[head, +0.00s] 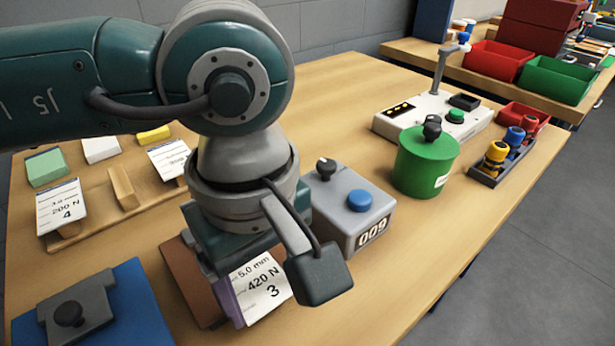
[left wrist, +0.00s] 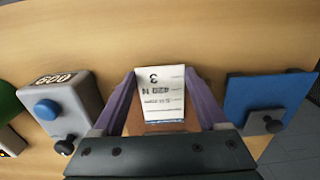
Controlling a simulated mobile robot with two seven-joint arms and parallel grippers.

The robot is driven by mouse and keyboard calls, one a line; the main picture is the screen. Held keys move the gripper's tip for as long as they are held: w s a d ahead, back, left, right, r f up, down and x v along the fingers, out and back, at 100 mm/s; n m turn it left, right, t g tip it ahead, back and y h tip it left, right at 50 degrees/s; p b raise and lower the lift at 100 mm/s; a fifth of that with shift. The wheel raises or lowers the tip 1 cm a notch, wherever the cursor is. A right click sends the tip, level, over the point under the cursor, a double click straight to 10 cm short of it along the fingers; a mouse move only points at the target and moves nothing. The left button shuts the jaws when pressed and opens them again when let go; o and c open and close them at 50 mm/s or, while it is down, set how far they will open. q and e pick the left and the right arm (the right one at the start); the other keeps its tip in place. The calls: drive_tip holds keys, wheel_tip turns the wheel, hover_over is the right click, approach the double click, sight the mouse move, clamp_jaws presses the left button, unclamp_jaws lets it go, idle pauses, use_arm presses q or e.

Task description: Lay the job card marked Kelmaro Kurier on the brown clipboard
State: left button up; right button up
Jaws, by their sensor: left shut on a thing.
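My left gripper (head: 250,292) is shut on a white job card (head: 265,287) printed 5.0 mm, 420 N and 3. The card also shows between the purple fingers in the left wrist view (left wrist: 161,92); a name on it is not legible. The brown clipboard (head: 182,277) lies under the gripper, mostly hidden by it and the card; a strip of brown shows in the left wrist view (left wrist: 155,128). I cannot tell whether the card touches the board. My right gripper is not in view.
A blue board (head: 128,290) with a grey clip lies left of the brown one. A grey box (head: 340,207) marked 009 stands close on the right. A wooden rack (head: 122,187) holds other cards, one marked 200 N (head: 62,205). A green canister (head: 425,165) stands farther right.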

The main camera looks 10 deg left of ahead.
sight(267, 300)
use_arm(q)
drive_tip(key=shift+f, duration=0.2)
drive_tip(key=o, duration=1.2)
drive_tip(key=shift+r, duration=0.5)
wheel_tip(267, 300, up, 12)
drive_tip(key=shift+f, duration=0.2)
drive_tip(key=shift+s, duration=0.1)
